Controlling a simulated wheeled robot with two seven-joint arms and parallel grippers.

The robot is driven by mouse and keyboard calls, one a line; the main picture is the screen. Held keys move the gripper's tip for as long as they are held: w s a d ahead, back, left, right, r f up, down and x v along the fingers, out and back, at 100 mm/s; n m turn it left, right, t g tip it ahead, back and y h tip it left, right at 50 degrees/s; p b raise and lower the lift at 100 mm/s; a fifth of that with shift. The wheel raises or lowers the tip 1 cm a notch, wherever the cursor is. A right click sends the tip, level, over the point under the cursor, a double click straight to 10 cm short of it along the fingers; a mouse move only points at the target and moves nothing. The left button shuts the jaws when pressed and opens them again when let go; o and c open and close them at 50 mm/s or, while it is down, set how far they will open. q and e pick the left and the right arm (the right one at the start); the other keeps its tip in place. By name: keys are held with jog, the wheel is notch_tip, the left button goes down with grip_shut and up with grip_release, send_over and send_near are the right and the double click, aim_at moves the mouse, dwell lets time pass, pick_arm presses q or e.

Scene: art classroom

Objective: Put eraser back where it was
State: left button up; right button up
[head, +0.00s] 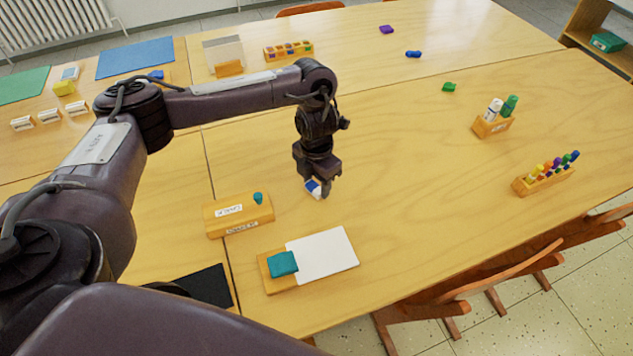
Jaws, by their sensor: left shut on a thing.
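My left gripper (318,184) points down near the middle of the table and is shut on a small blue-and-white eraser (313,187). The gripper hides part of the eraser. It is low over the tabletop; I cannot tell whether the eraser touches the wood. My right gripper is not in view.
Nearer is a wooden holder (279,285) with a teal block and white sheet. Marker holders (492,126) (543,184) stand at right. The table (410,160) between is clear.

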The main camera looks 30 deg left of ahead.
aim_at(317, 185)
pick_arm(q)
jog(key=shift+f, duration=0.1)
jog(key=o, duration=0.9)
jog(key=shift+r, duration=0.35)
jog(key=shift+r+p, duration=1.95)
jog(key=shift+r, duration=3.85)
